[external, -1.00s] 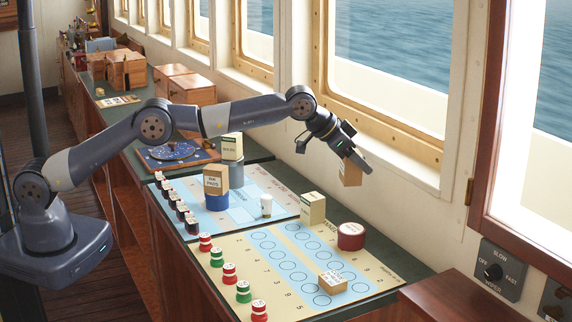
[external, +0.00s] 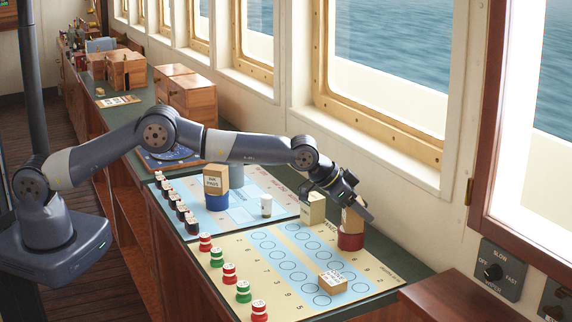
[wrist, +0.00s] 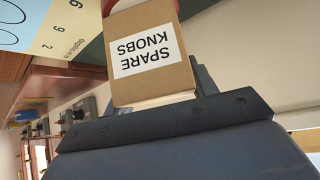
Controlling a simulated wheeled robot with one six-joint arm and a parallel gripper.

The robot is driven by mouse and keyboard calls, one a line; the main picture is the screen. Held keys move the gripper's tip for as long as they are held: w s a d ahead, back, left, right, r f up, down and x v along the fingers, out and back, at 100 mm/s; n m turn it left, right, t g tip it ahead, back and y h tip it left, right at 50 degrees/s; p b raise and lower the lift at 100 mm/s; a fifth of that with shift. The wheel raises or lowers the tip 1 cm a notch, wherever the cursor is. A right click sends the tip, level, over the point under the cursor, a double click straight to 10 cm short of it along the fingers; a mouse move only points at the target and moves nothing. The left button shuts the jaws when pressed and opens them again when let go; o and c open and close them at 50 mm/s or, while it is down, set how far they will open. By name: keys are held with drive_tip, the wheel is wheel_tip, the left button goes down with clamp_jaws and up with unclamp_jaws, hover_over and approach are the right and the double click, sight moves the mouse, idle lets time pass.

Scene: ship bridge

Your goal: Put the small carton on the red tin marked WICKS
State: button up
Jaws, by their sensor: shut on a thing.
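My gripper (external: 356,206) is shut on a small brown carton (external: 352,222). In the wrist view the carton (wrist: 150,50) has a white label reading SPARE KNOBS, upside down in the picture. The red tin (external: 350,241) stands at the right back of the yellow sheet. The carton is upright right over the tin, its lower edge at the tin's top; I cannot tell whether they touch. No marking on the tin is readable. A sliver of red, probably the tin (wrist: 108,6), shows behind the carton in the wrist view.
A cream carton (external: 312,209) stands close left of the red tin. A small box (external: 332,282) lies on the yellow sheet (external: 290,292) in front. A carton on a blue tin (external: 217,201) stands farther left. Window frames (external: 390,130) rise behind.

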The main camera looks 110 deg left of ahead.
drive_tip(key=shift+f, duration=0.15)
drive_tip(key=o, duration=1)
drive_tip(key=shift+r, duration=0.3)
drive_tip(key=shift+b+v, duration=1.85)
drive_tip(key=shift+v, duration=4.1)
